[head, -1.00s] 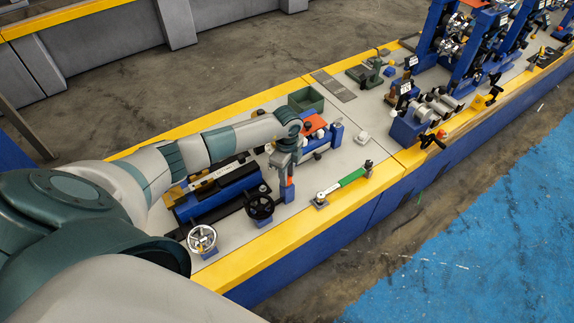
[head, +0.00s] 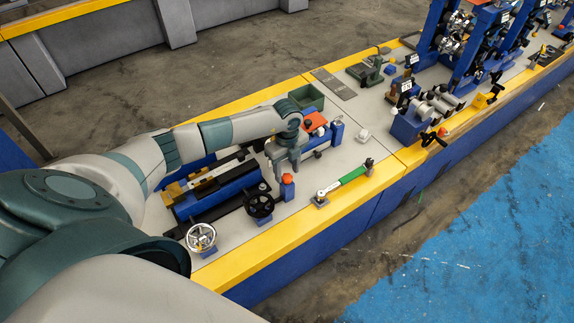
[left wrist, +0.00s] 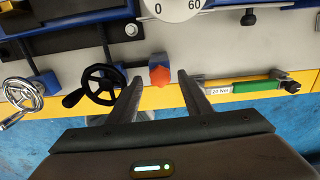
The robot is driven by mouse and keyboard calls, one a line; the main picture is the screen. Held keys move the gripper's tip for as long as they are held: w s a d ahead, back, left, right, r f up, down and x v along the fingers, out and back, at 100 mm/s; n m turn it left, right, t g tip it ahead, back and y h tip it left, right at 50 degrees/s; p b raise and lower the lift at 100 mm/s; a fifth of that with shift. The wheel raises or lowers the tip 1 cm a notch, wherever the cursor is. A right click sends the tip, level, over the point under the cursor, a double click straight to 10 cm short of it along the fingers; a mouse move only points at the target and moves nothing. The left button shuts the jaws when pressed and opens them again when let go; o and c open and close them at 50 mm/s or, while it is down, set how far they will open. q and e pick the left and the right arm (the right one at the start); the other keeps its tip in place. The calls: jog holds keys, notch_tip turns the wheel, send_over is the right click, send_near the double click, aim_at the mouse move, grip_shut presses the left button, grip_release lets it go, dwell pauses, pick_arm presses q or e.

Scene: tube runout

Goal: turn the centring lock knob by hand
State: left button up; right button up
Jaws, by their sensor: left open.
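A red-orange faceted knob on a blue block (head: 287,180) stands on the grey bench top, and I take it for the centring lock knob. In the left wrist view the knob (left wrist: 159,74) shows between and beyond my fingers. My left gripper (head: 285,169) is open and points down just behind the knob in the head view. In the left wrist view its two fingers (left wrist: 160,82) are apart with nothing held between them. I cannot tell exactly how high the fingertips are above the knob. My right gripper is not in view.
A black handwheel (head: 259,205) and a silver handwheel (head: 201,238) stand to the left of the knob. A green-handled torque wrench (head: 347,181) lies to its right. A green bin (head: 306,98) is behind. A white dial (left wrist: 172,8) shows in the left wrist view.

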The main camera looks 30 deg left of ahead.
pick_arm(q)
jog(key=shift+r+p, duration=1.6)
jog(key=shift+r, duration=0.9)
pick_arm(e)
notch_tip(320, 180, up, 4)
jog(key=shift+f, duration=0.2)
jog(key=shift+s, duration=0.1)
pick_arm(q)
jog(key=shift+w+r+b, duration=0.1)
jog(key=shift+r+b, duration=0.1)
jog(key=shift+b, duration=0.15)
notch_tip(320, 180, up, 17)
jog(key=b, duration=0.6)
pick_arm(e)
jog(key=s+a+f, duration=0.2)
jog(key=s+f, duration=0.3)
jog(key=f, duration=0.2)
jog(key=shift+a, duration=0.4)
